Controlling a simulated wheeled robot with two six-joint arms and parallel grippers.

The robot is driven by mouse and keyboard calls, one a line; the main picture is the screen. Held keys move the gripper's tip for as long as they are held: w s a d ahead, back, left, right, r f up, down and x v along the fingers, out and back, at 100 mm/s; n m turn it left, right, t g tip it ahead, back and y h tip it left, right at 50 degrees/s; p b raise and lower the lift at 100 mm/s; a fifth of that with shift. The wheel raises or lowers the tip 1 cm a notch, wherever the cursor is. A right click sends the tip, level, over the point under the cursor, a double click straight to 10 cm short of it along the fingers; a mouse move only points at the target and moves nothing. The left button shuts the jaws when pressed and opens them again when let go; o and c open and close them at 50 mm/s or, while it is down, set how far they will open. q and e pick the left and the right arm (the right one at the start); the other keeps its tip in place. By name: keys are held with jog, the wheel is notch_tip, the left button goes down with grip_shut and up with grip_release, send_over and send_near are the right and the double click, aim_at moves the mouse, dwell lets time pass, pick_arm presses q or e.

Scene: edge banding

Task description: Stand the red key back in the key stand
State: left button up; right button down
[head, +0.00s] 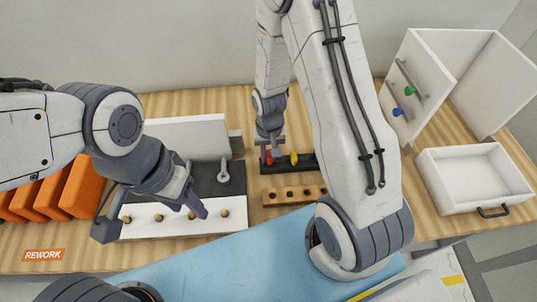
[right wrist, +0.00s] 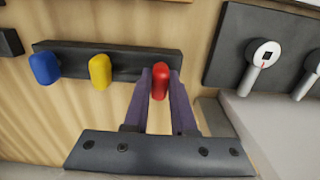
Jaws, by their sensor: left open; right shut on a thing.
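The red key (head: 268,158) is at the left end of the black key stand (head: 305,167) in the head view. In the right wrist view the red key (right wrist: 160,84) is between the fingers of my right gripper (right wrist: 161,76), which is shut on it. It is over the right end of the stand (right wrist: 130,58) there; its lower part is hidden, so I cannot tell how deep it sits. A yellow key (right wrist: 100,70) and a blue key (right wrist: 45,68) stand in the other places. My left gripper (head: 150,216) is open and empty over the white strip at left.
A wooden block with holes (head: 294,195) lies in front of the stand. A dark panel with levers (right wrist: 262,58) is beside it. Orange pieces (head: 60,190) stand at far left. A white drawer (head: 470,178) and cabinet (head: 425,85) are at right.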

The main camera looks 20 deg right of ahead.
jog(key=shift+f, duration=0.4)
dwell(0.4)
jog(key=c, duration=0.7)
grip_release()
jog(key=shift+o, duration=0.2)
jog(key=shift+r+p, duration=1.9)
jog(key=shift+r, duration=0.65)
